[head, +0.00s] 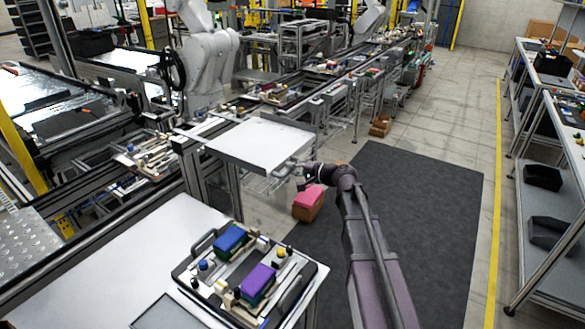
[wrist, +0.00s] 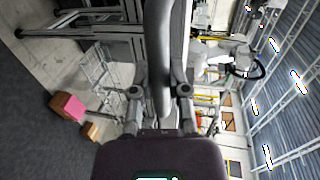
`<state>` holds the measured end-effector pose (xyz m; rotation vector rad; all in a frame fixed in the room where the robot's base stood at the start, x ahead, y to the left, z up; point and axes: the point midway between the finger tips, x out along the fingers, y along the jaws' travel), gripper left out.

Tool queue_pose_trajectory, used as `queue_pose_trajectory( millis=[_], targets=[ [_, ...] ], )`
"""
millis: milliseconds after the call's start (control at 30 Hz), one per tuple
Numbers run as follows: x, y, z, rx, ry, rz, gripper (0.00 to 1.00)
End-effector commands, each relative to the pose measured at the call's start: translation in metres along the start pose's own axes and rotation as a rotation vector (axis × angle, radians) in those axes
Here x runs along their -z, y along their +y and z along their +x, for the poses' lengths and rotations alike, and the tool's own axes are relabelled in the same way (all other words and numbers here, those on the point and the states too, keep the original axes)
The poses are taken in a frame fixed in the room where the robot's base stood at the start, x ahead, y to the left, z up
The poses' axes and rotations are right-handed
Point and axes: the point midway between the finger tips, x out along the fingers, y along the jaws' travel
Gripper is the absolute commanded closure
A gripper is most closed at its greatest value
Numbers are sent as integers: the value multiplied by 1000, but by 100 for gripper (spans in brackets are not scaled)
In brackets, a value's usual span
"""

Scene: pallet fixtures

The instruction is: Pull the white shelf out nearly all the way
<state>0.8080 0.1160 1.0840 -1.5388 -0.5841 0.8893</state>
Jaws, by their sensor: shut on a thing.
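The white shelf (head: 262,143) is a flat pale panel on a metal frame beside the conveyor line, in the middle of the head view. It juts out toward the dark mat. My gripper (head: 303,171) is at its front right corner area, at the end of my arm. In the wrist view my gripper (wrist: 160,92) has a finger on each side of a grey bar-like edge (wrist: 157,45), apparently the shelf's front edge or handle, and is shut on it. The exact contact is small in the head view and partly hidden by my wrist.
A pink-topped brown box (head: 308,203) stands on the floor below my wrist. A white table (head: 130,255) holds a tray (head: 188,275) with blue and purple blocks in front. The dark mat (head: 420,200) is clear to the right; racks (head: 545,200) line the far right.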

Motion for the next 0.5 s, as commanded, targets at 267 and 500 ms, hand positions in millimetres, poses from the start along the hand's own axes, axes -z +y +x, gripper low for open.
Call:
queue_pose_trajectory(
  millis=[267, 500],
  targets=[
    [-4, -2, 6, 0, -3, -2, 100],
    [-6, -2, 8, 1, -8, -3, 43]
  ],
)
